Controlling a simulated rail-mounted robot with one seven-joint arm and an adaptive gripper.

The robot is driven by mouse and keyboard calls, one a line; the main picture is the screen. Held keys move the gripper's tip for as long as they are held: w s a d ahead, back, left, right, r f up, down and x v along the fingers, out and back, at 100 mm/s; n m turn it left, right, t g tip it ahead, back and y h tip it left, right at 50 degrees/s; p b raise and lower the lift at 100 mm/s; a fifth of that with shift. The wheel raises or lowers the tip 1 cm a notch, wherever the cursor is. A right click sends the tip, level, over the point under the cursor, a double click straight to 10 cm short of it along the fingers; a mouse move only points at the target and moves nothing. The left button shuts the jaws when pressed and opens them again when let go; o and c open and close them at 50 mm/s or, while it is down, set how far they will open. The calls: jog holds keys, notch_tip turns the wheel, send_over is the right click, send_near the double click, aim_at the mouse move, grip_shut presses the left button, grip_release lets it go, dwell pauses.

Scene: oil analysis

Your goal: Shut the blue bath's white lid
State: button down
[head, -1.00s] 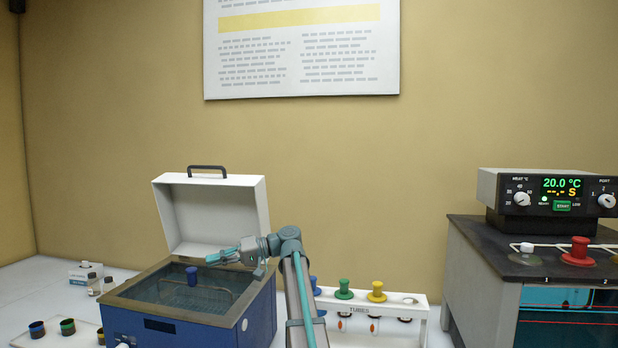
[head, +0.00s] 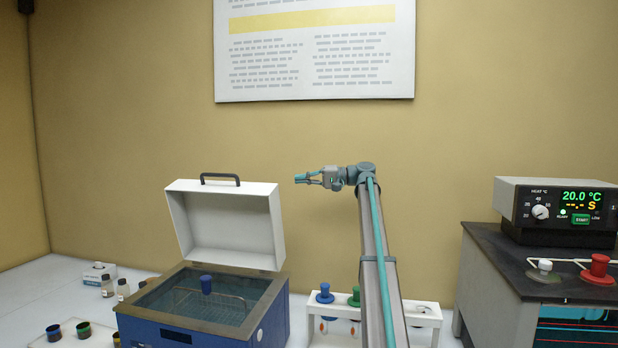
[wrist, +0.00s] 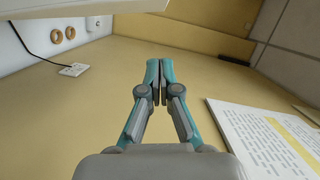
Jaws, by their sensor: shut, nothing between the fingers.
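The blue bath (head: 205,305) stands on the table at the lower middle-left of the head view. Its white lid (head: 233,228) is hinged at the back and stands open, tilted back, with a dark handle (head: 220,178) on its top edge.
A white rack (head: 420,318) with capped tubes stands right of the bath, partly behind my arm. A dark-topped unit (head: 520,262) with a control box (head: 560,212) is at the right. Small bottles and open jars (head: 53,332) lie left of the bath.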

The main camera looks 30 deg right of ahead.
jog(key=a+f+p, duration=0.1)
jog(key=a+p, duration=0.2)
jog(key=a, duration=0.4)
jog(key=shift+a+f, duration=0.2)
jog(key=shift+a, duration=0.1)
